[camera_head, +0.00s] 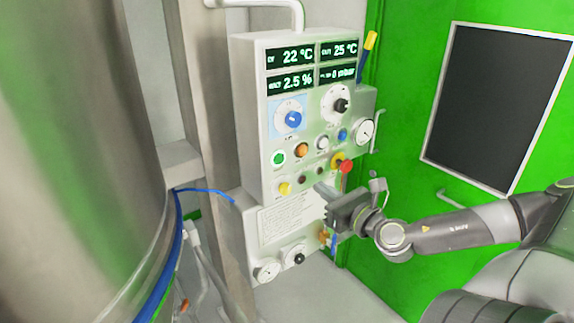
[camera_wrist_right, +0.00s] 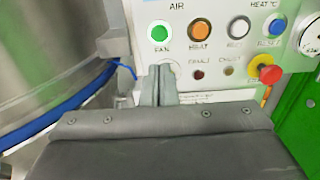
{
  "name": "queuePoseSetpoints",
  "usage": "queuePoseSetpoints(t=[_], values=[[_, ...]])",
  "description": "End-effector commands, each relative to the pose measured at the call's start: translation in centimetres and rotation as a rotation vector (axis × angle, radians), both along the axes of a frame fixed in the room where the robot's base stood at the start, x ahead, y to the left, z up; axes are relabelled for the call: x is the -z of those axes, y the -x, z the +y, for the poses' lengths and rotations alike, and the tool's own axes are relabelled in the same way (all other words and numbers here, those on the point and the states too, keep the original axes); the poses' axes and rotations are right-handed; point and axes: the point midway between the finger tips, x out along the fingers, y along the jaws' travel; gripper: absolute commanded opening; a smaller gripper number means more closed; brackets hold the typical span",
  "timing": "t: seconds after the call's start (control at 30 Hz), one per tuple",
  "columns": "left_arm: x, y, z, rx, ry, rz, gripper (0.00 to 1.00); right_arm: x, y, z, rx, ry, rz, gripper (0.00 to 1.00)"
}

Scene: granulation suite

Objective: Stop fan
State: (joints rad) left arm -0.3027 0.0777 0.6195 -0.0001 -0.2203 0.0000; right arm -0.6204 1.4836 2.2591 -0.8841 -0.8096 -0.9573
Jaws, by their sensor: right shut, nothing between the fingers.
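The green FAN button (camera_head: 278,158) is on the left of the upper button row on the grey control panel (camera_head: 250,120). It also shows in the right wrist view (camera_wrist_right: 158,32), with FAN printed under it. My right gripper (camera_head: 321,190) is shut and empty in front of the panel's lower part, below and right of the FAN button in the head view. In the right wrist view its fingertips (camera_wrist_right: 160,70) point at the panel just below the FAN label and hide part of it. Contact with the panel cannot be told. My left gripper is not in view.
An orange HEAT button (camera_head: 301,150) sits right of FAN, then white and blue ones. A red emergency knob (camera_head: 346,167) protrudes at the right. A yellow button (camera_head: 284,188) is below FAN. A large steel vessel (camera_head: 70,170) stands left.

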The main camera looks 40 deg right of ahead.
Motion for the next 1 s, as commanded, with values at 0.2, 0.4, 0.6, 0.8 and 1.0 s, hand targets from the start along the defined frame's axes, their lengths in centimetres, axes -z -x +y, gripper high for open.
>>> queuePoseSetpoints(t=[0.2, 0.4, 0.6, 0.8, 1.0], values=[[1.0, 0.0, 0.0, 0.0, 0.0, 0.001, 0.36, 0.2, -1.1, -0.2, 0.001, 0.0, -0.003, 0.0], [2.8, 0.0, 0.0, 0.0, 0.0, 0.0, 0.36, 0.4, -3.4, -0.4, 0.002, -0.001, -0.005, 0.0], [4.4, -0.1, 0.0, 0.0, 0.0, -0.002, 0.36, 0.3, -5.6, -0.7, 0.003, -0.003, -0.005, 0.0], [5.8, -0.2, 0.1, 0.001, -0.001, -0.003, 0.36, 0.2, -7.6, -0.8, 0.0, -0.005, -0.007, 0.0], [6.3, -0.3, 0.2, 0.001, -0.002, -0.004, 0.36, 0.1, -9.4, -1.2, 0.006, -0.005, -0.005, 0.0]])
